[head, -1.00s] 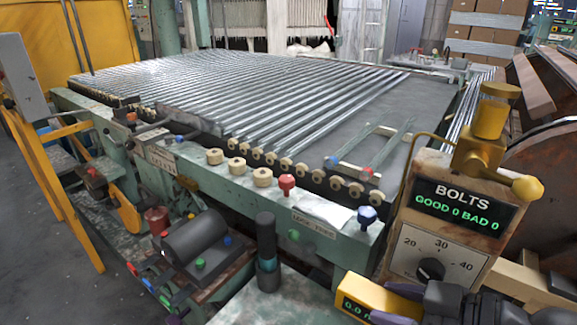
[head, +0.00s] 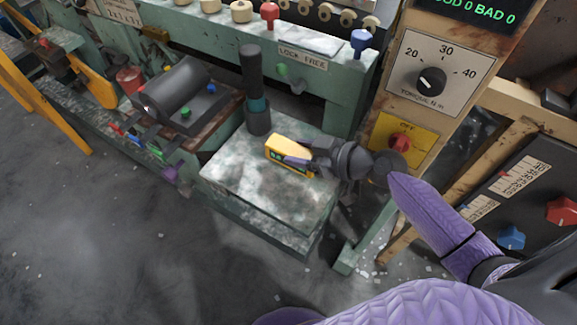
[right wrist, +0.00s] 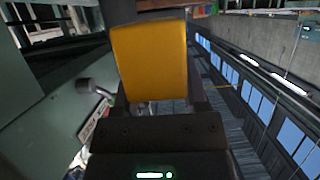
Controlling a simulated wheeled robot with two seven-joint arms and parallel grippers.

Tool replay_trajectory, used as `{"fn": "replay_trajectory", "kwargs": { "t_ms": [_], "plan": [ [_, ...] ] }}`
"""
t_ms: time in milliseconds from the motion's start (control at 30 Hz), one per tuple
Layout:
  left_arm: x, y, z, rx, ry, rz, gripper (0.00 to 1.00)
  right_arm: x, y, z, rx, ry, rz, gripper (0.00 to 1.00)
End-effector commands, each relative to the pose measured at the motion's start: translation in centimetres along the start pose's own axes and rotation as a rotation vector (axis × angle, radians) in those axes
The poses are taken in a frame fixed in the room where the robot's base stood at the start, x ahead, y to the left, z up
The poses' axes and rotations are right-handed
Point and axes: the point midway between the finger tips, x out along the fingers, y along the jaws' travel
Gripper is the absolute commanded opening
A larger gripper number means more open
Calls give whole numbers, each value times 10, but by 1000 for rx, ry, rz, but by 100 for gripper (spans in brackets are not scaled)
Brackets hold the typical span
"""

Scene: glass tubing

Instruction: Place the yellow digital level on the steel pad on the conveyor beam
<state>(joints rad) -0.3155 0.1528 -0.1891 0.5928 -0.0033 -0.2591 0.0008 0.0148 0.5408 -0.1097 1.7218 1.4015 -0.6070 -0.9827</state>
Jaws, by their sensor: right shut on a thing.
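The yellow digital level (head: 288,154) is a small block with a lit display on its side. My right gripper (head: 306,162) is shut on it. It appears over the right part of the small bench top; whether it touches the bench is unclear. In the right wrist view the level (right wrist: 150,60) stands up between the fingers, its broad yellow face toward the camera. The steel pad (head: 310,44) looks like a bright flat plate on the green conveyor beam (head: 345,78), above the "LOCK FREE" label, apart from the level. My left gripper is out of view.
A dark upright cylinder (head: 253,85) stands on the bench (head: 250,190), just left of the level. A blue knob (head: 360,42) and a red knob (head: 269,15) flank the pad. The torque panel (head: 440,75) rises at the right. A black roller unit (head: 178,90) is at left.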

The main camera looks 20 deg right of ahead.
Motion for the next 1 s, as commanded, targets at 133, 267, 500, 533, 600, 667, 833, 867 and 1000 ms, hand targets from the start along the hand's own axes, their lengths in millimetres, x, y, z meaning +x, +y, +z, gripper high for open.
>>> {"fn": "replay_trajectory", "kwargs": {
  "t_ms": [133, 267, 500, 533, 600, 667, 833, 867, 1000],
  "plan": [
    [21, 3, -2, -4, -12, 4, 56, 14, 0, 32, 4, -1, 0, 0],
    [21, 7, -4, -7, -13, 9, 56, 14, 0, 34, 0, 2, 0, 0],
    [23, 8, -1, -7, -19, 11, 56, 15, 0, 36, -1, 1, 0, 0],
    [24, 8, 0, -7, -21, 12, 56, 15, 0, 36, -1, 1, 0, 0],
    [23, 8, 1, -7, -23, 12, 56, 15, 0, 36, -1, 0, 0, 64],
    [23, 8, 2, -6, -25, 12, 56, 15, 0, 36, -1, 0, 0, 77],
    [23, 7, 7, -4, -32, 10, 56, 15, 0, 36, -1, 0, 0, 91],
    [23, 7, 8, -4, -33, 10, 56, 15, 0, 36, -1, 1, 0, 91],
    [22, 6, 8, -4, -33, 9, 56, 14, 0, 35, -1, 1, 0, 91]
  ]
}}
